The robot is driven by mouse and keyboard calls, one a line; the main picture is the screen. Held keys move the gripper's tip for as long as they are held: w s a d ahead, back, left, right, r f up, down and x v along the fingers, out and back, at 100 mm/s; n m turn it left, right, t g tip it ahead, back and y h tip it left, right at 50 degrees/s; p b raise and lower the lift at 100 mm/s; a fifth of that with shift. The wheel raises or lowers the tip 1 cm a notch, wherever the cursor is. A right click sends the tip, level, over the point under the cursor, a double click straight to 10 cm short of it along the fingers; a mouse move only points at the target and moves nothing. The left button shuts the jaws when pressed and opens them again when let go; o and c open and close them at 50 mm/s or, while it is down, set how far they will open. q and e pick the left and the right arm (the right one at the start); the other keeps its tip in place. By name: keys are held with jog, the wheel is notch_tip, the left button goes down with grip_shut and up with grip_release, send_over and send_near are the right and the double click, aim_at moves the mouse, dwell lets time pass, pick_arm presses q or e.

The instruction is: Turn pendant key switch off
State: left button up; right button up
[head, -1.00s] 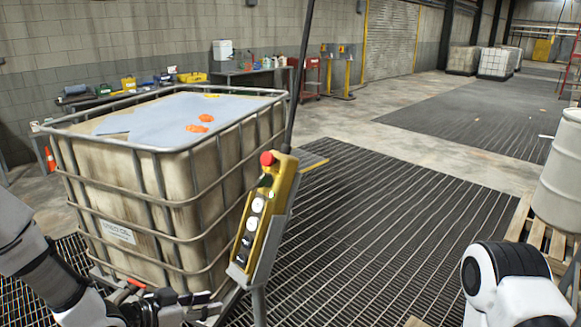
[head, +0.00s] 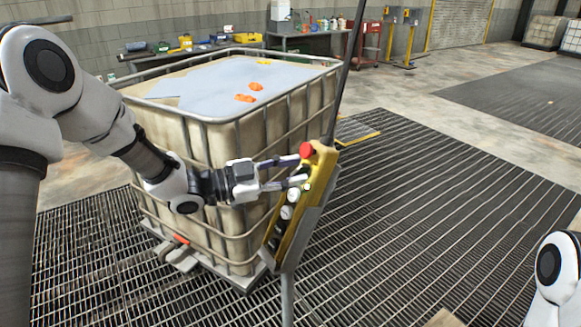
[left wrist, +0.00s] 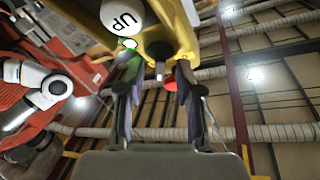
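The yellow pendant (head: 321,168) hangs tilted in front of the tank in the head view, with a red mushroom button (head: 306,150) at its top and white buttons below. My left gripper (head: 302,171) reaches it from the left; its two fingers are apart at the pendant's upper face, just below the red button. In the left wrist view, a silver key-like piece (left wrist: 159,70) on the yellow housing shows in the gap between the open fingers (left wrist: 157,90). I cannot tell whether they touch it. A white UP button (left wrist: 122,17) is above. The right gripper is out of view.
A caged liquid tank (head: 200,125) stands directly behind my left forearm and the pendant. A support pole (head: 287,298) runs below the pendant. A bench with tools stands at the back wall. Open grated floor (head: 430,210) lies to the right.

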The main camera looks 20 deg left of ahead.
pick_arm(q)
jog(key=shift+s+a+r, duration=0.1)
jog(key=shift+s+a, duration=0.15)
jog(key=shift+c, duration=0.7)
grip_shut()
jog(key=shift+n+t+b, duration=0.3)
jog(key=shift+n, duration=0.3)
jog(key=n+t+y+b, duration=0.1)
jog(key=n, duration=0.1)
jog(key=shift+n, duration=0.3)
jog(key=n+t+y+b, duration=0.1)
jog(key=n, duration=0.2)
jog(key=shift+s+d+n+t, duration=0.1)
jog(key=shift+n+t, duration=0.2)
jog(key=shift+t, duration=0.1)
jog(key=n+t+y, duration=0.1)
jog(key=n+y, duration=0.1)
jog(key=n, duration=0.1)
jog(key=shift+n, duration=0.3)
jog(key=shift+s+d+n+t+y, duration=0.1)
jog(key=shift+n+t+y, duration=0.15)
jog(key=shift+n+y, duration=0.75)
jog(key=shift+n+t+y, duration=0.25)
jog(key=shift+n+y, duration=0.05)
jog(key=shift+n, duration=1.3)
